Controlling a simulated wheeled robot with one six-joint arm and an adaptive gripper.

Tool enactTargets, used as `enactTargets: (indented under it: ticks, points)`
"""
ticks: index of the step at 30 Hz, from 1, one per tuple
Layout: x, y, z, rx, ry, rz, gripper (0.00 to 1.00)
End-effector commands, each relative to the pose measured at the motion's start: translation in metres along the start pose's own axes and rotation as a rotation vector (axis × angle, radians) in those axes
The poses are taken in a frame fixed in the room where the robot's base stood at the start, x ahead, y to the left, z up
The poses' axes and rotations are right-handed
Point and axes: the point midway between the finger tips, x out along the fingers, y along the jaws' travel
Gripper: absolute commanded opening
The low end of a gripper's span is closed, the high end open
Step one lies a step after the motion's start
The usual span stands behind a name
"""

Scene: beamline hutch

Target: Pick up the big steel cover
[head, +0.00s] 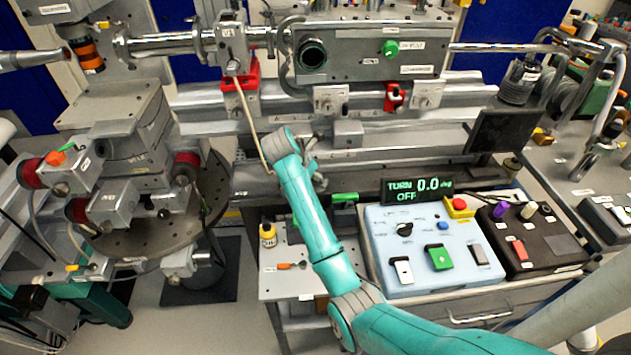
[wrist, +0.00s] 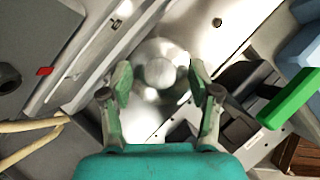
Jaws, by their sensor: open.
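The big steel cover (wrist: 160,98) shows in the wrist view as a shiny, round, domed piece with a round knob (wrist: 160,72) at its middle. It rests on a bright metal surface. My gripper (wrist: 160,84) is open, with one finger on each side of the knob in the picture. I see no contact between the fingers and the cover. In the head view my teal arm reaches up to the bench and I cannot make out the cover, which seems to be behind the arm.
A green handle (wrist: 290,98) lies right of the fingers, with dark parts beside it. Metal rails (wrist: 95,55) run along the left. In the head view, a blue-grey control box (head: 425,275) and a display (head: 417,188) stand right of my arm.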

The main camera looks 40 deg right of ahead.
Motion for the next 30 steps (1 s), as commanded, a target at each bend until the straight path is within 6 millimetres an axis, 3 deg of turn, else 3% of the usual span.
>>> enactTargets:
  ticks: [8, 15, 30]
  points:
    - [0.0024, 0.0000, -0.0001, 0.000, 0.000, 0.000, 0.59]
    - [0.0023, 0.0000, -0.0001, 0.000, 0.000, 0.000, 0.00]
    - [-0.0026, 0.0061, 0.0001, 0.000, 0.000, 0.000, 0.00]
